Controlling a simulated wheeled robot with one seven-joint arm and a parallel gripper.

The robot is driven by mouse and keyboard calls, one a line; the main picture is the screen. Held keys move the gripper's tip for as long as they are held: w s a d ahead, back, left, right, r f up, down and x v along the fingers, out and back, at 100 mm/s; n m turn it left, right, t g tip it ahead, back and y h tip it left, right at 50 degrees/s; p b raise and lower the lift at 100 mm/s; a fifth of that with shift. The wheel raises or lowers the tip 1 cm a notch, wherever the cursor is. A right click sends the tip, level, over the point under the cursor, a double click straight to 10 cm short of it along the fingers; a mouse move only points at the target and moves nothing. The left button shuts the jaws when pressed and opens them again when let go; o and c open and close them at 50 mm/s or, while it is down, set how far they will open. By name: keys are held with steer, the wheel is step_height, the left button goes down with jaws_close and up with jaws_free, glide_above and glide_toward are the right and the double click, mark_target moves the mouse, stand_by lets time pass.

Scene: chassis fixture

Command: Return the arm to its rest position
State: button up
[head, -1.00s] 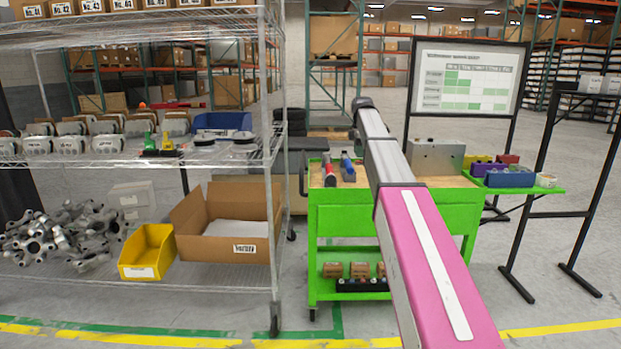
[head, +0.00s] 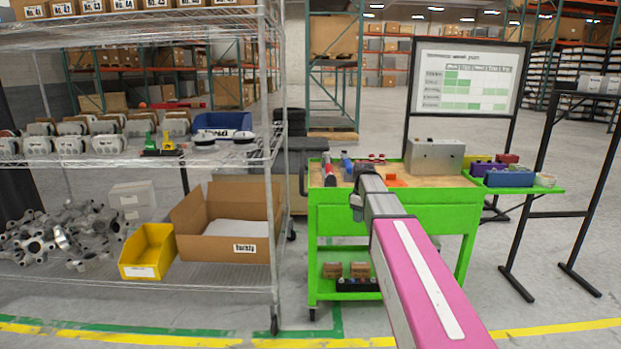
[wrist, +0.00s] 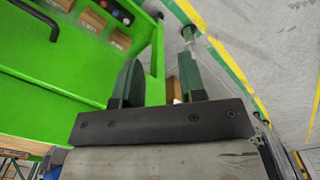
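My arm, with its pink and grey links (head: 425,270), reaches from the bottom right of the head view toward the green cart (head: 340,222). The arm's far end stands in front of the cart's top edge. My gripper does not show clearly in the head view. In the wrist view my gripper (wrist: 160,76) has its two dark green fingers apart, with nothing held between them. The cart's green side, its handle and the floor lie beyond the fingers there.
A wire shelf (head: 272,200) stands left, with a yellow bin (head: 148,252) and an open cardboard box (head: 222,248). The cart top carries a grey metal box (head: 434,155) and small parts. A whiteboard (head: 466,80) stands behind.

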steer(key=s+f+m, duration=0.5)
steer(key=s+f, duration=0.5)
steer(key=s, duration=0.2)
steer(key=s+f+m, duration=0.6)
steer(key=s+f, duration=0.4)
steer(key=s, duration=0.3)
steer(key=shift+s, duration=0.25)
